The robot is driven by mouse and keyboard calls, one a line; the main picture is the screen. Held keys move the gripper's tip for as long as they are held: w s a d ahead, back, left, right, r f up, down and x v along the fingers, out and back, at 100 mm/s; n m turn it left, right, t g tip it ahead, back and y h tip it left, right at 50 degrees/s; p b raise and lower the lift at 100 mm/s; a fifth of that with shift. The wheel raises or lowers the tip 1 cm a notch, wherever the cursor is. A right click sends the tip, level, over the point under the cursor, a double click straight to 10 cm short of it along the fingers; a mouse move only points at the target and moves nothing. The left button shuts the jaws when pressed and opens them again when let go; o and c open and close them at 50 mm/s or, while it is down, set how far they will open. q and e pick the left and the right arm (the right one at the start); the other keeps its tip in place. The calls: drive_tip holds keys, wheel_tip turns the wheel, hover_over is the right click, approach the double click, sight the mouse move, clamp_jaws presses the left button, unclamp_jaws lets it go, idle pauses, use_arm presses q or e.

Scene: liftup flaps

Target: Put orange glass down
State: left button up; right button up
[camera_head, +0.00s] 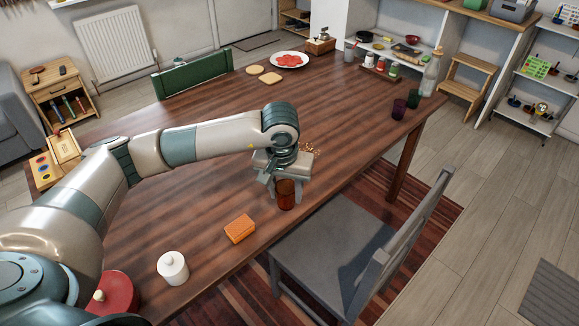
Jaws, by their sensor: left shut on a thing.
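The orange glass (286,194) is a dark orange tumbler near the table's front edge, in the middle of the head view. It looks upright. My left gripper (279,186) reaches in from the left and is shut on the glass. The glass is low over the wooden table (200,105); I cannot tell whether its base touches the top. The gripper hides part of the glass's upper side. My right gripper is not in view.
A grey chair (335,245) stands close to the front edge. The table's middle right is clear.

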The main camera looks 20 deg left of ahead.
use_arm(q)
drive_tip(key=s+d+f+m, duration=0.1)
drive_tip(key=s+d+f, duration=0.1)
drive_tip(key=s, duration=0.5)
drive_tip(key=s+d+f+m, duration=0.1)
drive_tip(key=s+d+f, duration=0.1)
drive_tip(key=s+f, duration=0.3)
drive_tip(key=s, duration=0.2)
drive_tip(key=shift+s, duration=0.3)
